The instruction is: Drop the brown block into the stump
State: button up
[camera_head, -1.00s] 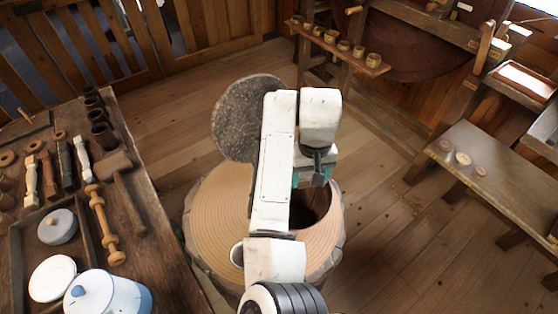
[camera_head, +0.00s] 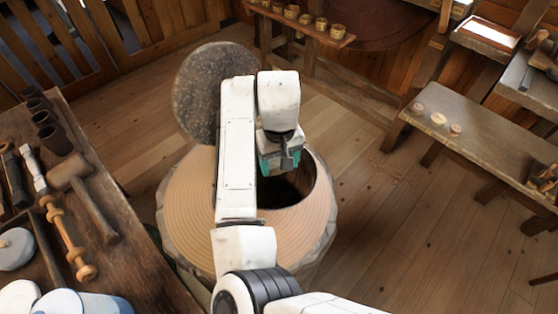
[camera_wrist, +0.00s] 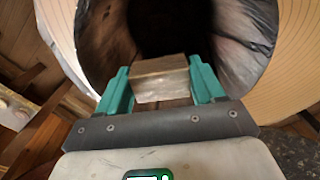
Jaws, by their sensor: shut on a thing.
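The stump (camera_head: 180,200) stands on the floor in the middle of the head view, with a ringed tan top and a dark round opening (camera_head: 300,188). My gripper (camera_head: 280,165) is over this opening, pointing down. In the wrist view my gripper (camera_wrist: 160,82) has its teal fingers shut on the brown block (camera_wrist: 160,80). The block sits between the fingertips, with the dark hollow of the stump (camera_wrist: 165,25) beyond it. In the head view the block is hidden by the gripper. I cannot tell how far it is above the rim.
A round grey stone disc (camera_head: 195,95) stands behind the stump. A workbench (camera_head: 150,250) with a mallet (camera_head: 85,195), spindles and pots is at left. A low bench (camera_head: 480,150) with small round pieces is at right. The floor (camera_head: 370,220) between is clear.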

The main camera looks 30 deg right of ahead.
jog(key=o, duration=1.1)
notch_tip(320, 180, up, 11)
jog(key=shift+f+p, duration=0.15)
jog(key=shift+p, duration=0.6)
